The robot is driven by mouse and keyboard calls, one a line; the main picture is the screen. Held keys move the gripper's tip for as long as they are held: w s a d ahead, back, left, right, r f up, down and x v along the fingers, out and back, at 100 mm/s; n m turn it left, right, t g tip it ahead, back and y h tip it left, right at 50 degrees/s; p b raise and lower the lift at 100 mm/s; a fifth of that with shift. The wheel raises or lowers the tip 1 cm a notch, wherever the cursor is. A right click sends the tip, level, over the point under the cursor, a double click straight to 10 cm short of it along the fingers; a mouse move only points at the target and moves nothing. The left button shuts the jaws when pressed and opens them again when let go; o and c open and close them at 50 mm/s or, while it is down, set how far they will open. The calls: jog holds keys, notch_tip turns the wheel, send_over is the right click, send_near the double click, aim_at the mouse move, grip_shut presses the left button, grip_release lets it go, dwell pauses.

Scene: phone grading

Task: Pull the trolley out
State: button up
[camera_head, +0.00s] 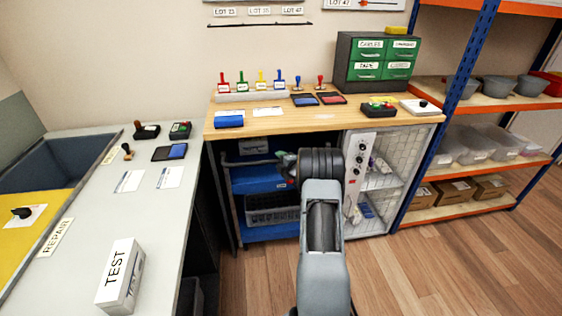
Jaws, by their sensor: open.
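A blue trolley (252,180) stands under the wooden workbench (300,112), in the left bay. It has blue shelves, a dark crate (272,207) low down and a grey handle bar (238,163) across its front near the top. My gripper (284,163) is at the trolley's front, by the right part of the handle bar. It is open. My dark wrist hides much of it and the right side of the trolley, so I cannot tell whether it touches the bar.
A white wire cage (380,160) fills the bench's right bay. A grey counter (105,205) with a TEST box (120,276) runs along the left. A blue-and-orange rack (480,160) stands right. The wooden floor (440,265) at front right is clear.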

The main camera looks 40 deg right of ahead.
grip_shut()
dwell(0.4)
